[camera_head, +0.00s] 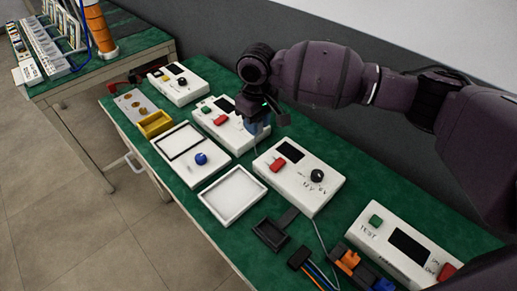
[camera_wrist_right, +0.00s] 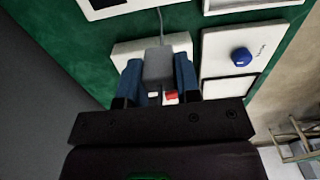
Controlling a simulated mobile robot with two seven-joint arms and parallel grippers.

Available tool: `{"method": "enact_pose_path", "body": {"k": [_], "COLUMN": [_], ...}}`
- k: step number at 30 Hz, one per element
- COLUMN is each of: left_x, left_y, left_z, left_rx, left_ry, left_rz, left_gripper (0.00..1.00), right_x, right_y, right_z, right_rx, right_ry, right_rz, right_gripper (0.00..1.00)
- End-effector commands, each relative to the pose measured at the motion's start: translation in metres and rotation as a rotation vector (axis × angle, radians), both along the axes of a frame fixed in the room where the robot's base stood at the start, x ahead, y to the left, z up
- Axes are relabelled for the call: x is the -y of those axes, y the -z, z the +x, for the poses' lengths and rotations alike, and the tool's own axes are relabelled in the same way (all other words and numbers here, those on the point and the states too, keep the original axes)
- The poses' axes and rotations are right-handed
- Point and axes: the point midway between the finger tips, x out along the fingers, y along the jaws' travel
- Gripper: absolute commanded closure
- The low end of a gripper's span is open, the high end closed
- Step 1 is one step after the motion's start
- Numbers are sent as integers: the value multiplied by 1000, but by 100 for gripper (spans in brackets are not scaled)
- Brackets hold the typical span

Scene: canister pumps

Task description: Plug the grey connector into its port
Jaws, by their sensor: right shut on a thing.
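My right gripper (camera_head: 257,125) is shut on the grey connector (camera_wrist_right: 158,66). Its blue fingers press the connector from both sides in the right wrist view (camera_wrist_right: 158,85). A thin grey cable (camera_wrist_right: 160,20) runs from the connector's end. The gripper is over the right part of a white box (camera_head: 231,138) with a green button and a red switch, which also shows behind the fingers in the right wrist view (camera_wrist_right: 126,49). I cannot make out the port, nor whether the connector touches the box. My left gripper is not in view.
Other white boxes stand along the green table, one (camera_head: 305,190) in front and one (camera_head: 398,252) near the front right. A white tray (camera_head: 234,212), a panel with a blue knob (camera_head: 201,159), a yellow bin (camera_head: 154,123) and dark holders (camera_head: 270,234) lie nearby.

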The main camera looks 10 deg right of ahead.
Motion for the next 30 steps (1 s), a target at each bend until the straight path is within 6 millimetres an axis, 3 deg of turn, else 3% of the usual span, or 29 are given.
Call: {"method": "enact_pose_path", "body": {"k": [1,3,14,22,30], "left_x": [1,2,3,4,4], "left_y": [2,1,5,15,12], "left_z": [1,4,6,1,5], "left_rx": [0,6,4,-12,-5], "left_ry": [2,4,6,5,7], "left_rz": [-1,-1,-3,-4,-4], "left_gripper": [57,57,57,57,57], "right_x": [0,0,0,0,0], "right_y": [15,26,49,92,95], "right_z": [0,0,0,-1,0], "right_rx": [-4,-4,-1,-5,2], "right_ry": [0,1,1,1,1], "right_rz": [0,-1,-1,1,0], "right_gripper": [91,91,91,91,91]}}
